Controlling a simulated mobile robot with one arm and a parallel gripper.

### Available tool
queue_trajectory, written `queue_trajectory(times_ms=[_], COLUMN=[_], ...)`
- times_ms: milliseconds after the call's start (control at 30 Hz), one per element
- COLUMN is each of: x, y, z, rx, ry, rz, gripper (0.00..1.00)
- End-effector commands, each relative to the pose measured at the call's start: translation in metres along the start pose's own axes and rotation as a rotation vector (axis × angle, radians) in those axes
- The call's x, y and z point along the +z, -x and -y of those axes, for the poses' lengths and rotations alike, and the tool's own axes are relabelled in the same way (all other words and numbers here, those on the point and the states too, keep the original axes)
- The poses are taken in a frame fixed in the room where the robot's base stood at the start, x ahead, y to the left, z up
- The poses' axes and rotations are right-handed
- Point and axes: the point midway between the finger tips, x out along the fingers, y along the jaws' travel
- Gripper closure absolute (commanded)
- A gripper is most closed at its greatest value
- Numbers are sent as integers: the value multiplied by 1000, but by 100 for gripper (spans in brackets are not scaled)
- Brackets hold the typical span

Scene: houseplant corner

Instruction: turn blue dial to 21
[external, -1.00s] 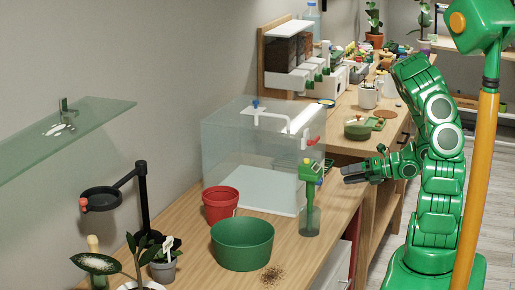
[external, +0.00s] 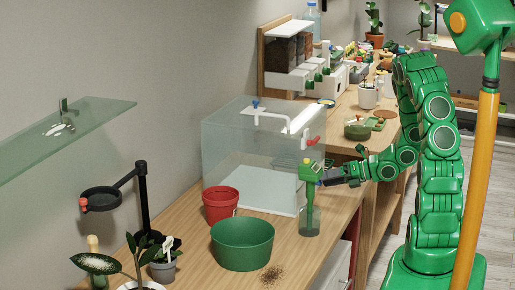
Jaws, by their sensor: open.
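A small blue knob (external: 255,102) shows on the white pipe at the top of the clear box; I cannot tell whether it is the blue dial, and no number can be read. My gripper (external: 328,181) is just right of the green head of a clear bottle-like thing (external: 310,171) at the bench's right edge. The fingers point left at it, close to it or touching; I cannot tell which. The jaws are open, though the gap between them is too small to see well here.
The clear box (external: 237,150) stands behind the bottle, with a red handle on its right. A red pot (external: 220,206) and a green bowl (external: 243,244) stand to the left. Spilled soil (external: 272,274) lies at the front. A black ring stand (external: 142,200) and plants are further left.

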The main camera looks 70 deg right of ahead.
Motion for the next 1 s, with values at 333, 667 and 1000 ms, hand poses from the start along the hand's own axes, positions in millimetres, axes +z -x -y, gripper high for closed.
queue_trajectory(times_ms=[333,667,1000], x=[0,0,0], y=[-10,-10,-10], z=[0,0,0], rx=[0,0,1], ry=[0,0,-4], rz=[0,0,0], gripper=[43,68,99])
